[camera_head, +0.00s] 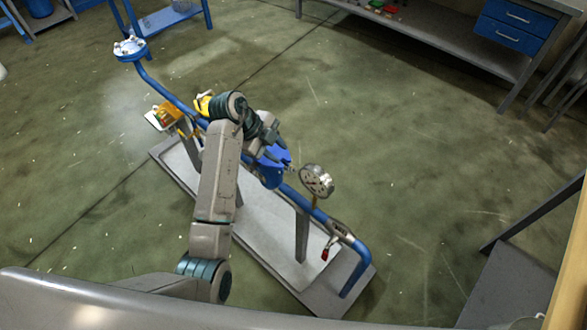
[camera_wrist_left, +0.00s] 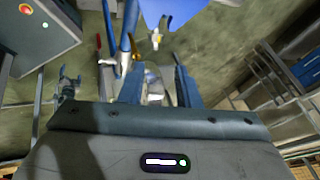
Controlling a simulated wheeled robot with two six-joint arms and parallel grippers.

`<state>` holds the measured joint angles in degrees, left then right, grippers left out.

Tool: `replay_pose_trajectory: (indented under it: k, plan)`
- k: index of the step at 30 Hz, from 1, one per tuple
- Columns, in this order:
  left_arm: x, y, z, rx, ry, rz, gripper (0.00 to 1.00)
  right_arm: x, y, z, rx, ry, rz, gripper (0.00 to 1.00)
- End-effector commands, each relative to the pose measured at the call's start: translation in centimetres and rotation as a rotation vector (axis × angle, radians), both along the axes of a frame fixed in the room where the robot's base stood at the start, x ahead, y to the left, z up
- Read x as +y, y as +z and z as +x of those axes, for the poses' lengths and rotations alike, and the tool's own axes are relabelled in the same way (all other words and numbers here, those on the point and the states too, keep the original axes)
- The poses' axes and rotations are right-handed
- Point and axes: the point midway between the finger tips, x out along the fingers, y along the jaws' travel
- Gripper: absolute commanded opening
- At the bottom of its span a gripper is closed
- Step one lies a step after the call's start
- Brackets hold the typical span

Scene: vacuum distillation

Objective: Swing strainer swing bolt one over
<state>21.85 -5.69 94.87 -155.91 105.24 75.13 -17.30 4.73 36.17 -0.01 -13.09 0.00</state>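The blue strainer (camera_head: 270,175) sits in the blue pipe run, partly hidden behind my left arm. A blue part of it, perhaps its lid (camera_head: 276,154), shows just below my left gripper (camera_head: 268,138). In the left wrist view the fingers of my left gripper (camera_wrist_left: 158,88) stand apart. A small shiny metal part (camera_wrist_left: 153,82) shows between them; I cannot tell whether it is a swing bolt or whether a finger touches it. My right gripper is not in view.
A pressure gauge (camera_head: 316,180) stands on the pipe right of the strainer. A red-handled part (camera_head: 325,253) hangs near the pipe's low end.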

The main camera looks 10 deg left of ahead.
Motion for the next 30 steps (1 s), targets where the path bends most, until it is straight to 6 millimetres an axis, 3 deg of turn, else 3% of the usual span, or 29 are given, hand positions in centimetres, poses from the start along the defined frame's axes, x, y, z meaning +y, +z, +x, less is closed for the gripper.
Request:
replay_pose_trajectory:
  k: [7,21,30]
  plan:
    - [-0.4,-1.5,-0.1,0.042,0.007,0.03,0.3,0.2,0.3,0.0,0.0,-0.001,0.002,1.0]
    - [-4.0,-8.5,0.8,0.038,0.006,0.027,0.3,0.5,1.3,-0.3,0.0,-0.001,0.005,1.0]
    - [-4.5,-9.7,1.0,0.035,0.006,0.029,0.3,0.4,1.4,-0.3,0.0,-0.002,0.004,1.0]
